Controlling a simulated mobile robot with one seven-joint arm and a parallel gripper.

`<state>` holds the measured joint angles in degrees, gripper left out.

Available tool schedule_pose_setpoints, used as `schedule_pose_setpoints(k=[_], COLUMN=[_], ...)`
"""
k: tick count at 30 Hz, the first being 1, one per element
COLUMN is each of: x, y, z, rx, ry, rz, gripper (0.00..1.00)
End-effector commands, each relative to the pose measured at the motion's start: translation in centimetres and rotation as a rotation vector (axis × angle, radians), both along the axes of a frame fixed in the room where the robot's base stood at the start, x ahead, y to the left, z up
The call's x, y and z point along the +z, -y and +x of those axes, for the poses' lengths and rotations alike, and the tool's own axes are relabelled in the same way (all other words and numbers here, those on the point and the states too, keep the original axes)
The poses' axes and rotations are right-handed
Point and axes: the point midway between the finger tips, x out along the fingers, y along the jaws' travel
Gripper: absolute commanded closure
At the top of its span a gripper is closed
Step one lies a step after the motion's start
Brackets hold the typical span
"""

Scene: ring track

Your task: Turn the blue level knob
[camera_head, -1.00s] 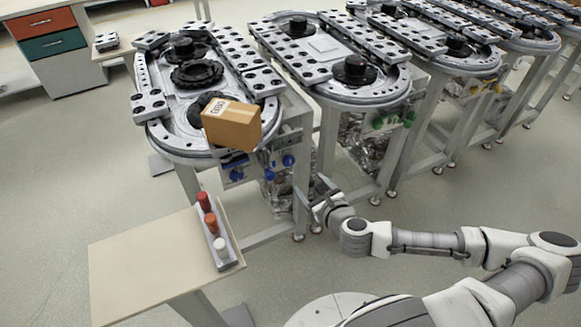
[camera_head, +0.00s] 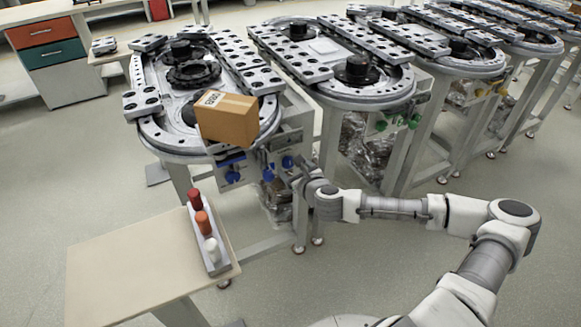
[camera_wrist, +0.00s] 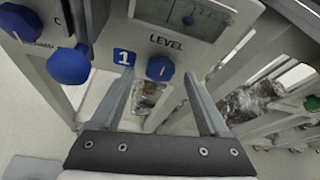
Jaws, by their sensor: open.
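The blue level knob (camera_wrist: 160,68) sits on a pale panel under the word LEVEL in the wrist view. In the head view the blue knob (camera_head: 288,162) shows on the side of the nearest ring-track station. My gripper (camera_wrist: 158,86) is open, one finger to the left of the knob and one to the right. Nothing is between the fingers close to the palm. The knob appears ahead of or between the fingertips; I cannot tell how deep. In the head view my gripper (camera_head: 302,172) is beside the station's panel.
Two other blue knobs (camera_wrist: 69,64) (camera_wrist: 20,22) lie left of a blue label marked 1 (camera_wrist: 124,57). A cardboard box (camera_head: 228,118) rests on the nearest station. A side table (camera_head: 140,262) carries a rack (camera_head: 218,262) of red, orange and white items. Green knobs (camera_head: 381,125) mark the neighbouring station.

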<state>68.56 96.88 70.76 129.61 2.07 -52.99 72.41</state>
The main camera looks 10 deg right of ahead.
Motion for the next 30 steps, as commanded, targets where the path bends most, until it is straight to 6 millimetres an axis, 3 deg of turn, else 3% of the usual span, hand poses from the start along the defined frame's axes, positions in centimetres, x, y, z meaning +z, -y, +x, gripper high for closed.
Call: schedule_pose_setpoints(k=[6,17,30], x=[-0.9,-1.0,-1.0], y=[-0.4,-0.4,-0.4], z=[2.0,2.4,2.4], rx=[0.000,0.000,0.000], ry=[0.000,0.000,0.000], rz=[0.000,-0.001,-0.001], gripper=[0.21,0.21,1.00])
